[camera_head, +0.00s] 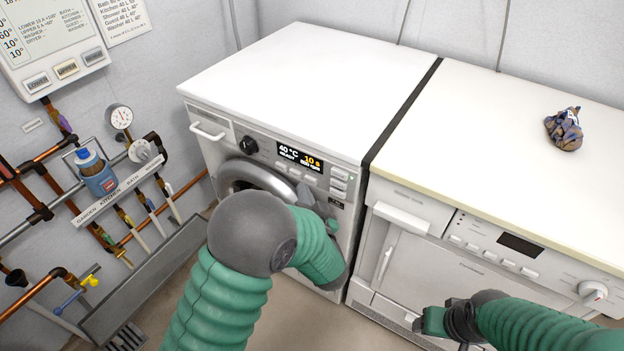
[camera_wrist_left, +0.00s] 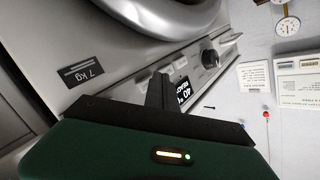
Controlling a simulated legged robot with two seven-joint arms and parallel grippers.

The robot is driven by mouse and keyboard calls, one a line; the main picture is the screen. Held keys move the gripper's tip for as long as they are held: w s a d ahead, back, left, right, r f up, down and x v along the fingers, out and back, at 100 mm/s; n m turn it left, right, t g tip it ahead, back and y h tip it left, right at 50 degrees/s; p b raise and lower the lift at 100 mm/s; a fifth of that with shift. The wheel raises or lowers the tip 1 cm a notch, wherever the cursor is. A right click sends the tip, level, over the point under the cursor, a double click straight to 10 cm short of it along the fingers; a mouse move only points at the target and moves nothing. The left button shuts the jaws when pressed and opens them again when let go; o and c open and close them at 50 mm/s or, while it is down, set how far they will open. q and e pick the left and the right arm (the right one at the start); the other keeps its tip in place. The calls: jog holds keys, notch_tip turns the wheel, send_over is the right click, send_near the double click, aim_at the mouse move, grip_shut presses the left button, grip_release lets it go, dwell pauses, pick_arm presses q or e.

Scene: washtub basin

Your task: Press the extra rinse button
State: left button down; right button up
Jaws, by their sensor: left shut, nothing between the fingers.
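The washing machine (camera_head: 280,95) stands at the left with a round door, a dark knob (camera_head: 248,146) and a lit display (camera_head: 300,157). A column of small buttons (camera_head: 339,184) sits right of the display; their labels are too small to read, so I cannot tell which one is extra rinse. My left gripper (camera_head: 318,205) is in front of the machine's right side, just below these buttons, shut and empty. In the left wrist view its dark fingers (camera_wrist_left: 159,90) partly cover the display (camera_wrist_left: 183,91); contact cannot be told. My right gripper (camera_head: 432,321) is low before the second machine, its jaws unclear.
A second white machine (camera_head: 470,225) stands to the right, beyond a dark gap. A crumpled cloth (camera_head: 564,129) lies on its top. Pipes, a gauge (camera_head: 120,116) and a blue meter (camera_head: 97,178) are on the left wall. The washer's top is clear.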

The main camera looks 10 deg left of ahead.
pick_arm(q)
jog(key=shift+w+d+r, duration=0.1)
jog(key=shift+w+d, duration=0.1)
jog(key=shift+w, duration=0.4)
dwell(0.6)
jog(key=shift+s, duration=0.15)
jog(key=shift+s+a+p, duration=0.3)
jog(key=shift+s+p, duration=0.2)
jog(key=shift+s, duration=0.2)
jog(key=s+a, duration=0.2)
jog(key=s, duration=0.3)
jog(key=shift+s+p, duration=0.35)
jog(key=shift+p, duration=0.1)
